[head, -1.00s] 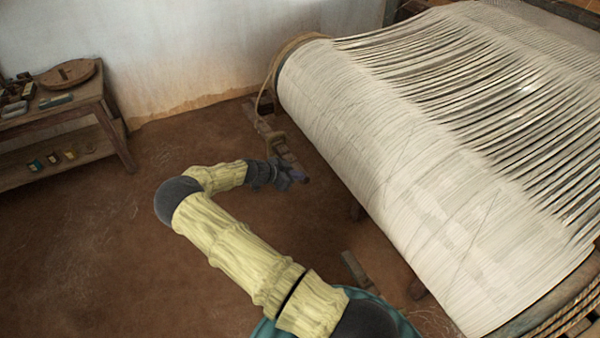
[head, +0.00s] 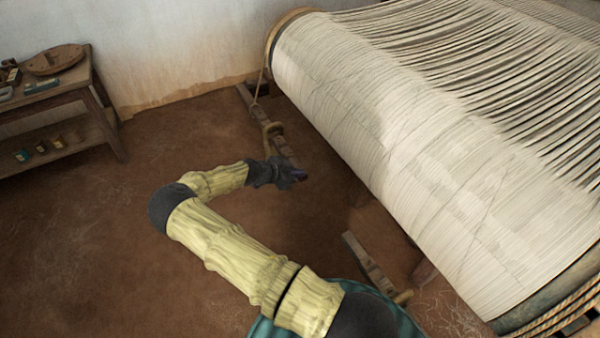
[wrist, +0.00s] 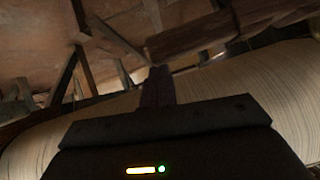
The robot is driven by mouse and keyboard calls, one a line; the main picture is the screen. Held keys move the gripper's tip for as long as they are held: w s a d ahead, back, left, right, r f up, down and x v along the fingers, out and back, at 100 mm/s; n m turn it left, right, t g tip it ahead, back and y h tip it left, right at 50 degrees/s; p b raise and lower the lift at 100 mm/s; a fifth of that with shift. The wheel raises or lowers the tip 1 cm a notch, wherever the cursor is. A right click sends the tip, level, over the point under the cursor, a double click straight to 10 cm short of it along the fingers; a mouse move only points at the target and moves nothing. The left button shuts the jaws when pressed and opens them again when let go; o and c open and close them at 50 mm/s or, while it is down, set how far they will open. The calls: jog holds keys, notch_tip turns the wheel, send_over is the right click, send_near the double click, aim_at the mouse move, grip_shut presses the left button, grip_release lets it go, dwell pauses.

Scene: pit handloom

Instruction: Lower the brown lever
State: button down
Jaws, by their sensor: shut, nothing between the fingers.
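Two brown wooden levers lie low beside the loom. The far lever (head: 281,146) has a rope tied round it and lies just beyond my gripper. The near lever (head: 366,262) slants by the loom's near end, partly hidden by my arm. I cannot tell which is meant. My gripper (head: 300,175) is shut and empty, low over the floor at the far lever's near end; I cannot tell whether they touch. In the wrist view, my shut fingers (wrist: 158,88) point toward a brown wooden bar (wrist: 195,32), likely the far lever.
The loom's big roll of white warp threads (head: 400,150) fills the right side, close to my gripper. A wooden side table (head: 100,105) with small items stands at the left by the wall. The earth floor (head: 90,220) between is clear.

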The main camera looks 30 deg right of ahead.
jog(key=shift+s+a+f, duration=0.15)
jog(key=shift+s+f, duration=0.05)
jog(key=shift+f, duration=0.3)
jog(key=shift+s+a+f, duration=0.15)
jog(key=shift+s+f, duration=0.05)
jog(key=shift+f, duration=0.25)
jog(key=s+a+r+p, duration=0.1)
jog(key=a+r, duration=0.7)
jog(key=r, duration=0.3)
jog(key=shift+s+a+p, duration=0.25)
jog(key=shift+s+p, duration=0.15)
